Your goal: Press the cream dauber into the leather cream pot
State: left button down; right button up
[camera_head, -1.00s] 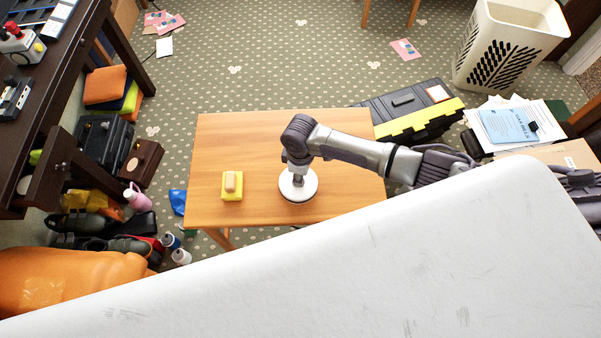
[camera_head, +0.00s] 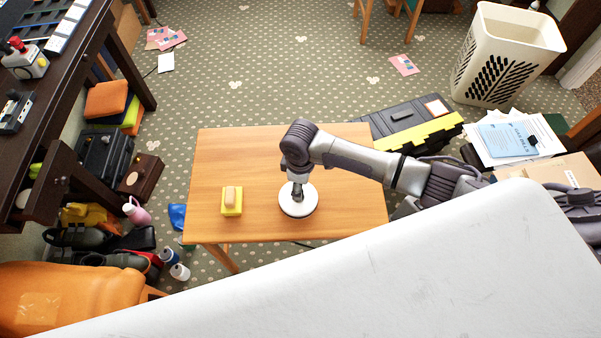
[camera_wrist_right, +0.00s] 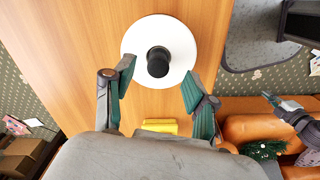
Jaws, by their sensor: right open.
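A round white disc (camera_head: 299,209) lies on the wooden table, with a short black cylinder (camera_wrist_right: 158,60) upright at its middle. Left of it sits a yellow block (camera_head: 231,211) with a rounded tan piece (camera_head: 230,195) on top. I cannot tell which of these are the dauber and the pot. My right gripper (camera_head: 297,190) points down over the disc. In the wrist view the right gripper (camera_wrist_right: 158,78) is open, its fingers apart on either side of the black cylinder, with no clear contact. What looks like my left gripper (camera_wrist_right: 285,106) shows at the right edge; its opening is unclear.
The wooden table (camera_head: 240,155) is otherwise clear. A large white surface (camera_head: 380,285) fills the front. A black and yellow toolbox (camera_head: 415,125) stands behind right. An orange seat (camera_head: 60,290) and shoes crowd the left; a cream bin (camera_head: 505,60) stands far right.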

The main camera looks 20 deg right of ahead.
notch_tip(320, 180, up, 8)
jog(key=shift+f, duration=0.1)
dwell(0.6)
